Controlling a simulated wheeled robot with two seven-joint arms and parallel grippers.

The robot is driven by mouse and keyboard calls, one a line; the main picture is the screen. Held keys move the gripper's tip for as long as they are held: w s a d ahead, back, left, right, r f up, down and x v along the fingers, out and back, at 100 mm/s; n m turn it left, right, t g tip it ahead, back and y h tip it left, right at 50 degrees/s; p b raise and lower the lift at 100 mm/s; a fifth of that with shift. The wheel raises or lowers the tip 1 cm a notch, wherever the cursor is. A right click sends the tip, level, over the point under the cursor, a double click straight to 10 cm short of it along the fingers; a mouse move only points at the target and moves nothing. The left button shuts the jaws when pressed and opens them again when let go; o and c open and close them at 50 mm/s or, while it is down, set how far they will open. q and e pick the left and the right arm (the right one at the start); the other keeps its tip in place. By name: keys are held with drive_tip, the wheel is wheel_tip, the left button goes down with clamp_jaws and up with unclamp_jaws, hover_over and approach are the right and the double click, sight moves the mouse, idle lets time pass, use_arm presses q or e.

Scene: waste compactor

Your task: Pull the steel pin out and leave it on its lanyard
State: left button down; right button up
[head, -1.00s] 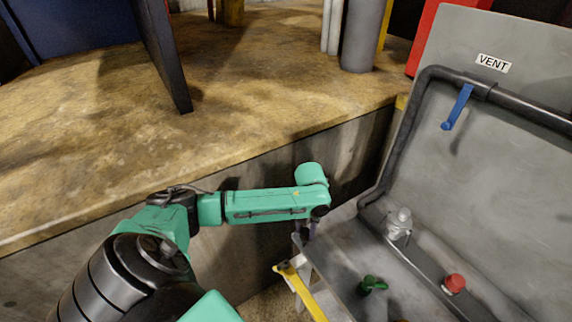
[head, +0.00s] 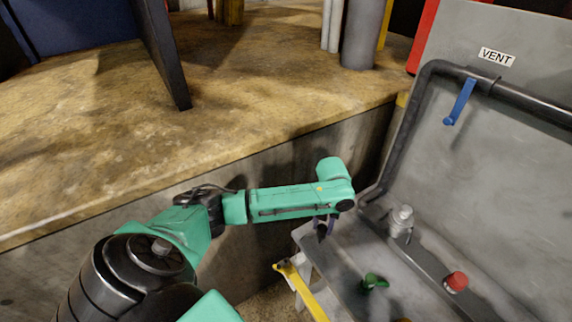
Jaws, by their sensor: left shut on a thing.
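My left gripper (head: 324,230) is at the left edge of the grey bench, at its back corner, below the green wrist of my left arm. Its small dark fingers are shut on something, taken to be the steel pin. The pin itself is too small and too hidden by the gripper and wrist to make out. I cannot make out a lanyard. My right gripper is not in view.
A yellow lever (head: 302,290) stands at the bench's left edge, just below the gripper. On the bench are a green knob (head: 373,281), a red button (head: 455,281) and a grey fitting (head: 401,220). A blue handle (head: 460,101) hangs from the black pipe under the VENT label.

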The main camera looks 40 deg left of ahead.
use_arm(q)
drive_tip(key=shift+w+d+b, duration=0.35)
drive_tip(key=shift+w+d, duration=0.5)
drive_tip(key=shift+f, duration=0.1)
drive_tip(key=shift+f, duration=0.35)
drive_tip(key=shift+c, duration=2.2)
unclamp_jaws()
